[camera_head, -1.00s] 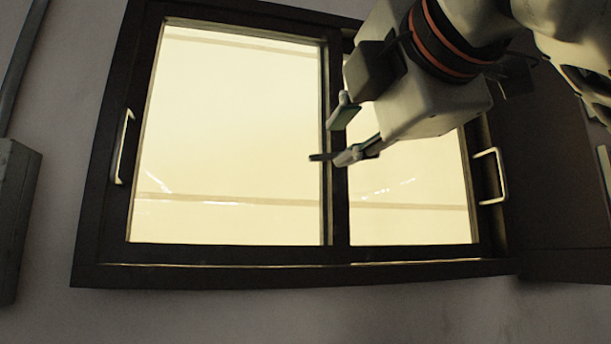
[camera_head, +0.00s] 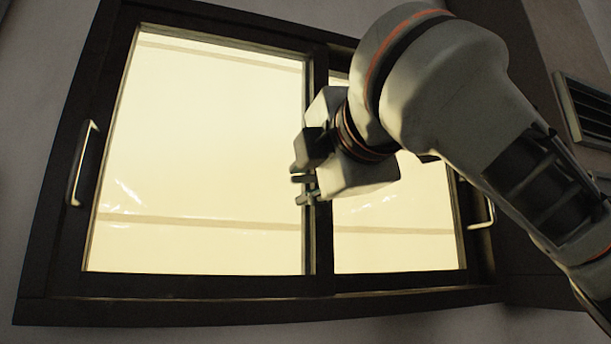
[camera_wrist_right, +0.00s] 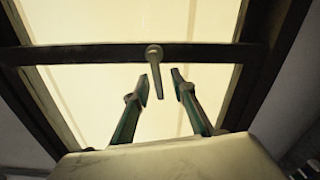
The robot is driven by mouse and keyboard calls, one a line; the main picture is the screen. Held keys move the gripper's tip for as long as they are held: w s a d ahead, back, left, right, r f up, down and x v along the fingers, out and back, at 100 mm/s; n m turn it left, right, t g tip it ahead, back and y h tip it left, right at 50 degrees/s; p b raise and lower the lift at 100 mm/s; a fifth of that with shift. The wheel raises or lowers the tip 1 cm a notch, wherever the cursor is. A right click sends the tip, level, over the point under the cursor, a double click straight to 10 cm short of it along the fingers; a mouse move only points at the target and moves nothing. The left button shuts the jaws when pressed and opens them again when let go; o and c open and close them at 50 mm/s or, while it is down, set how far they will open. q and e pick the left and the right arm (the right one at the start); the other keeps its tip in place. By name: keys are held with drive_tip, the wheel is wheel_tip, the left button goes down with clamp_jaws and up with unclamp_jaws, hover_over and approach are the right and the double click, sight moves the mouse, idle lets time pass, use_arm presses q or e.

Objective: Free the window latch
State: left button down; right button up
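The window (camera_head: 205,160) has a dark frame and two bright panes. In the right wrist view, the window latch (camera_wrist_right: 156,88) is a small grey lever on a round pivot on the dark middle bar (camera_wrist_right: 90,53). My right gripper (camera_wrist_right: 161,77) is open, with one fingertip on each side of the lever and a visible gap to each. In the head view, my right gripper (camera_head: 303,188) is at the middle bar and points left; I cannot make out the latch there. Whether the fingers touch the bar is unclear. My left gripper is not in view.
A pale pull handle (camera_head: 82,163) is on the left side of the window frame, and another handle (camera_head: 485,214) is at the right. A slatted dark panel (camera_head: 587,110) is on the wall at the upper right. My right arm covers part of the right pane.

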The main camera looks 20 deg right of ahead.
drive_tip(key=shift+w, duration=0.1)
clamp_jaws()
drive_tip(key=shift+r+m+b, duration=0.1)
drive_tip(key=shift+m+b, duration=0.6)
drive_tip(key=shift+b, duration=0.05)
drive_tip(key=shift+a+r+m, duration=0.1)
drive_tip(key=shift+r+m, duration=0.15)
drive_tip(key=shift+m, duration=0.35)
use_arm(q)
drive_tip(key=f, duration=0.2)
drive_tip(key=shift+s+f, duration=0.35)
use_arm(e)
drive_tip(key=shift+r, duration=0.1)
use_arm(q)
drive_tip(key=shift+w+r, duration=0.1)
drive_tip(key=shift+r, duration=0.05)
use_arm(e)
unclamp_jaws()
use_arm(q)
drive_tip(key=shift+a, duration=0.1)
